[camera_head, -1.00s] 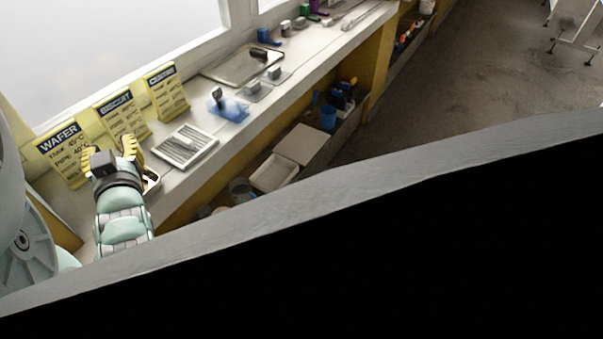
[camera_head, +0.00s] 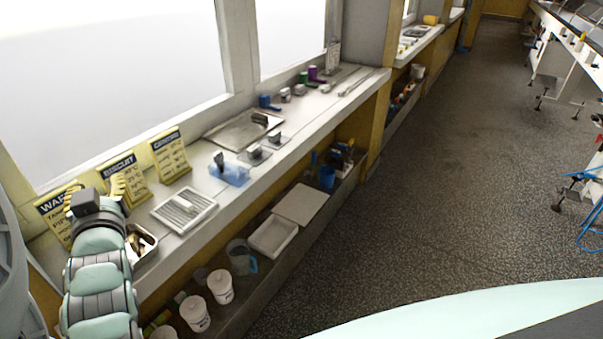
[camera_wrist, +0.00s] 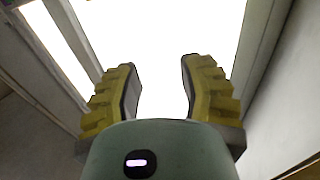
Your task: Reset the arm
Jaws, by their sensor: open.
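My gripper (camera_wrist: 160,85) is open and empty in the wrist view, its two yellow ribbed fingers spread apart against the bright window. In the head view my gripper (camera_head: 97,190) is at the left, in front of the yellow sign cards. It partly covers the wafer card (camera_head: 52,206) and the edge of the biscuit card (camera_head: 124,176). My arm rises from the bottom left of the head view. Whether the fingers touch the cards cannot be told.
The counter holds a white slotted mesh tray (camera_head: 184,210), a small metal tray (camera_head: 146,246), a blue block (camera_head: 231,174) and a large metal tray (camera_head: 237,132). White tubs (camera_head: 194,314) stand on the lower shelf. The floor (camera_head: 440,150) at right is open, with white machinery (camera_head: 560,60) beyond.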

